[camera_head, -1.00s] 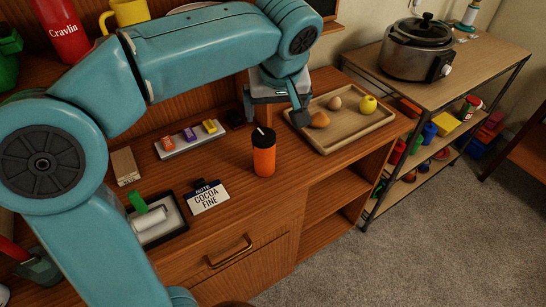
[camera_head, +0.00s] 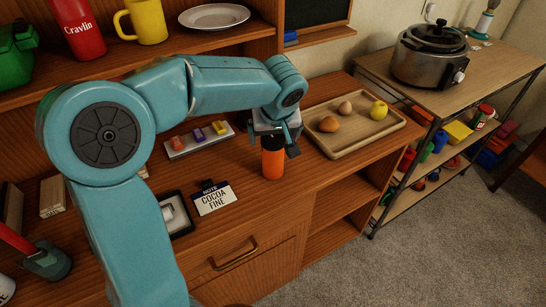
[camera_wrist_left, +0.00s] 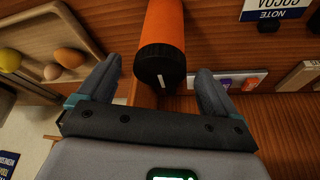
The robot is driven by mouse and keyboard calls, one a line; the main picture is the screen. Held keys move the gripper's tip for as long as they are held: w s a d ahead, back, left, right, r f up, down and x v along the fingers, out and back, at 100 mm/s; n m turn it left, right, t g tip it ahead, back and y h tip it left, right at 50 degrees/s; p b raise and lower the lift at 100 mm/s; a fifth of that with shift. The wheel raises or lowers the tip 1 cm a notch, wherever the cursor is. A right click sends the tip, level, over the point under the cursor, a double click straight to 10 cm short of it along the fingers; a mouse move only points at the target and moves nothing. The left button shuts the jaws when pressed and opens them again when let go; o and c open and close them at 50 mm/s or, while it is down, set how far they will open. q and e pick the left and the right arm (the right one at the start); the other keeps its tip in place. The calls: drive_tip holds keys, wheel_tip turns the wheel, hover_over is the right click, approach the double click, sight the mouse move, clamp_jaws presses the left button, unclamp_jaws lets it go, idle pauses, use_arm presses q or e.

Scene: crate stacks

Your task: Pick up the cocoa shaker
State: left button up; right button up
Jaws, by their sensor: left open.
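My left gripper (camera_head: 279,143) is open and points down at the shaker's top, hiding part of the lid in the head view. In the left wrist view, the shaker's black lid with a white mark (camera_wrist_left: 160,62) lies between the two spread fingers of the gripper (camera_wrist_left: 157,75). The orange body (camera_wrist_left: 165,22) extends beyond the fingertips. My right gripper is not in view.
A wooden tray (camera_head: 392,130) with egg-like items and a yellow fruit stands to the right. A light strip with coloured pieces (camera_head: 180,151) lies left of the shaker. A black-framed tray (camera_head: 181,229) is near the front edge, partly behind my arm. A slow cooker (camera_head: 428,62) stands farther right.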

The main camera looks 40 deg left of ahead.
use_arm(q)
drive_tip(key=x, duration=0.2)
drive_tip(key=shift+w+a+f, duration=0.1)
drive_tip(key=shift+f, duration=0.2)
drive_tip(key=c, duration=1.5)
drive_tip(key=shift+r, duration=0.1)
drive_tip(key=shift+c, duration=0.2)
